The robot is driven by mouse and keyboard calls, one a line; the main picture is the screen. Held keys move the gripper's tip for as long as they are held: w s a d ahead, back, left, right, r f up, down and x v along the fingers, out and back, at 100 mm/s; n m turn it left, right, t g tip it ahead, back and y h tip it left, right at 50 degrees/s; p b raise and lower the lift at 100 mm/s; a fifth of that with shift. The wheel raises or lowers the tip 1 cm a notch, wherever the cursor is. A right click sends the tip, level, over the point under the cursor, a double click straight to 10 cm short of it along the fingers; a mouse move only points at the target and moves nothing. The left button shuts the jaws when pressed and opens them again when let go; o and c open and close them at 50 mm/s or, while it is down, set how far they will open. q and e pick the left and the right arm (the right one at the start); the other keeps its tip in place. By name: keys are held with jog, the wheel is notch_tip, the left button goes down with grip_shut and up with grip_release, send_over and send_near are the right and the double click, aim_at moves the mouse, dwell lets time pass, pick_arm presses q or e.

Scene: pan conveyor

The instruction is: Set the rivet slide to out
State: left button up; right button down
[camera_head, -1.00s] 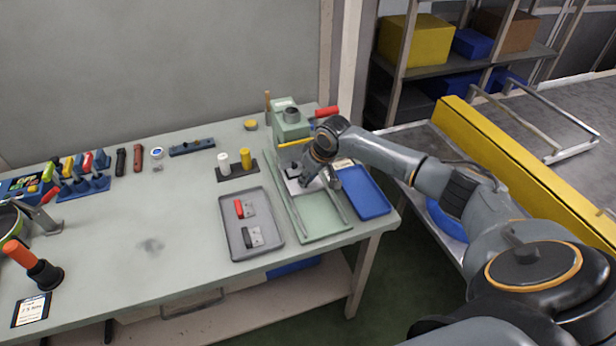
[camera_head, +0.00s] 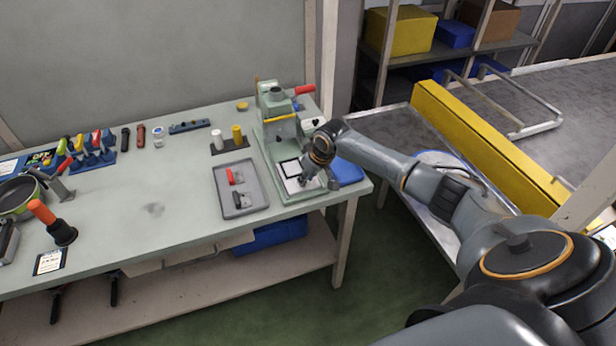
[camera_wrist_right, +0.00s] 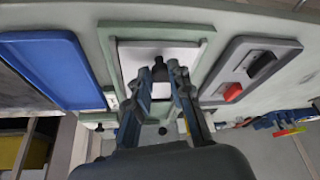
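The rivet press (camera_head: 274,103) is a green machine with a red-handled lever at the back right of the bench. Its slide, a pale plate with a dark square outline (camera_head: 296,180), lies at the front end of the green bed (camera_head: 262,150), clear of the press head. In the right wrist view the plate (camera_wrist_right: 160,52) also shows inside the green frame. My right gripper (camera_head: 314,184) is over the plate's front end. In the right wrist view its fingers (camera_wrist_right: 160,76) stand on both sides of the black knob (camera_wrist_right: 160,68) and appear closed on it. My left gripper is out of view.
A grey tray (camera_head: 222,208) with a red and a dark part lies left of the bed. A blue tray (camera_head: 348,172) lies to its right. A yellow-railed conveyor (camera_head: 490,140) stands at right.

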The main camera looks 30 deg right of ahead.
jog(key=c, duration=1.4)
grip_release()
jog(key=shift+s+a+f, duration=0.15)
jog(key=shift+a+f, duration=0.05)
jog(key=shift+f, duration=0.2)
jog(key=shift+o, duration=1.4)
jog(key=shift+w, duration=0.35)
jog(key=shift+s+r, duration=0.15)
jog(key=shift+r, duration=0.1)
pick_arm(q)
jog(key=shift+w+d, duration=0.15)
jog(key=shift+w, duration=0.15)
pick_arm(e)
jog(key=v, duration=1.1)
jog(key=shift+r, duration=0.2)
